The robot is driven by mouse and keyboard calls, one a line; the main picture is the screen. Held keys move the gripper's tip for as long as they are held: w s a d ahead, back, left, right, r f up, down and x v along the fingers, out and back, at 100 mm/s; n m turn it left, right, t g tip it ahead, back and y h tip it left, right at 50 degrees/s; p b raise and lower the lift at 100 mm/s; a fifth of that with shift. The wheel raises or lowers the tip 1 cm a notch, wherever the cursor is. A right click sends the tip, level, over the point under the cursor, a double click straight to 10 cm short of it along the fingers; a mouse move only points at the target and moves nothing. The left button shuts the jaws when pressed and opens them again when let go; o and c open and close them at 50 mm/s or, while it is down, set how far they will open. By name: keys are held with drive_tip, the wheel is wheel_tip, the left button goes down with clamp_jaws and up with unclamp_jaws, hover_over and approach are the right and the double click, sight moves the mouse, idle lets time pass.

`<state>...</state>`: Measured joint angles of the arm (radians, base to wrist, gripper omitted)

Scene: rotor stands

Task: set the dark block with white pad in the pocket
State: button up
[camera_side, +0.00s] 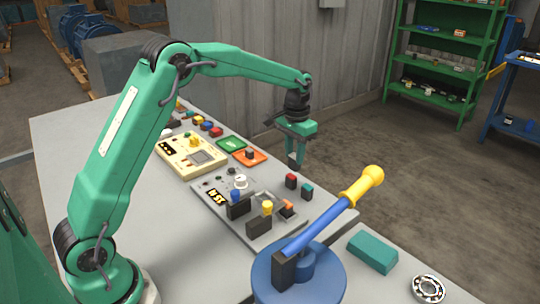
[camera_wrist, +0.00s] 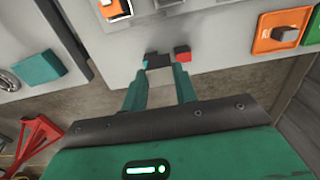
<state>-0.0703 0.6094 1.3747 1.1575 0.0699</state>
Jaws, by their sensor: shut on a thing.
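My gripper (camera_side: 295,150) hangs above the far edge of the table, shut on a dark block (camera_side: 294,161). The block points down between the fingertips and is clear of the table. In the wrist view the dark block (camera_wrist: 158,62) shows between my green fingers (camera_wrist: 160,82). I cannot make out its white pad. A grey recess (camera_side: 264,198) lies in the control panel (camera_side: 215,199), left of and below my gripper in the side view; I cannot tell whether it is the pocket.
A red block (camera_side: 291,181) and a small teal block (camera_side: 307,189) stand below my gripper. A blue lever with yellow grip (camera_side: 345,200) rises in front. Nearby are a green tray (camera_side: 231,144), a yellow device (camera_side: 190,155), a teal block (camera_side: 372,252) and a bearing (camera_side: 429,289).

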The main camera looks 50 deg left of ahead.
idle(0.3)
drive_tip(key=s+a+r, duration=0.1)
drive_tip(key=s+a, duration=0.2)
drive_tip(key=s, duration=0.5)
drive_tip(key=shift+s, duration=0.15)
drive_tip(key=shift+a+f, duration=0.1)
drive_tip(key=shift+f, duration=0.15)
drive_tip(key=shift+f, duration=2.25)
drive_tip(key=shift+f, duration=2.2)
idle(2.0)
